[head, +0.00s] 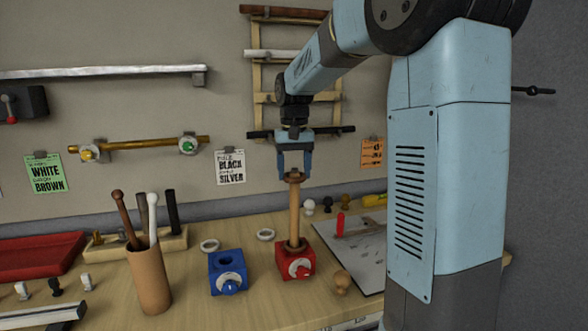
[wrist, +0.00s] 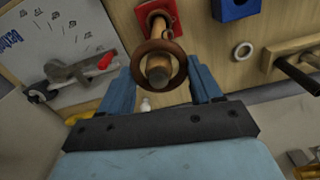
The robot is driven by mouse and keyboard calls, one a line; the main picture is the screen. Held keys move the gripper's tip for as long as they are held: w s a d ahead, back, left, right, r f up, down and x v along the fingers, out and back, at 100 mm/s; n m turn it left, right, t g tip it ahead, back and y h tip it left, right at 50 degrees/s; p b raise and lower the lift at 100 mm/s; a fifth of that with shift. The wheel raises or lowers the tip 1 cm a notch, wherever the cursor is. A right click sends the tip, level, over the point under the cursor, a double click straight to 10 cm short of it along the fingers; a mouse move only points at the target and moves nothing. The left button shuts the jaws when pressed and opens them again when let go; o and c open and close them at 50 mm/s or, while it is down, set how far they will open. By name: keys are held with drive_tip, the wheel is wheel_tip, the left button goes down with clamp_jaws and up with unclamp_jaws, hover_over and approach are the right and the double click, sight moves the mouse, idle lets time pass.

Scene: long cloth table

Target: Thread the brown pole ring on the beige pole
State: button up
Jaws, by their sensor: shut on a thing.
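The beige pole (head: 294,220) stands upright in a red clamp block (head: 295,262) on the table. The brown pole ring (head: 293,178) is at the pole's top end, between the fingers of my gripper (head: 294,176). In the wrist view my gripper (wrist: 163,85) is shut on the brown ring (wrist: 181,70), with a finger on each side. The pole's round end (wrist: 158,73) shows inside the ring's opening. I cannot tell whether the ring is just around the tip or right above it.
A blue clamp block (head: 228,272) stands left of the red one. A brown holder with several poles (head: 149,280) stands further left. Pale rings (head: 209,245) lie behind. A grey board with a red-handled tool (head: 362,250) lies to the right. Poles hang on the wall behind.

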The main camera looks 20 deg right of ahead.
drive_tip(key=o, duration=1.1)
wheel_tip(320, 180, up, 14)
drive_tip(key=shift+f, duration=0.15)
idle(0.7)
drive_tip(key=s+f+t, duration=0.2)
drive_tip(key=s+f, duration=0.2)
drive_tip(key=s, duration=0.5)
drive_tip(key=s+f+n+t, duration=0.1)
drive_tip(key=s+f, duration=0.4)
drive_tip(key=s, duration=0.5)
drive_tip(key=s+f+t, duration=0.2)
drive_tip(key=s+f, duration=0.3)
drive_tip(key=s, duration=0.4)
drive_tip(key=shift+s+a+f+t, duration=0.2)
drive_tip(key=shift+s+t, duration=0.1)
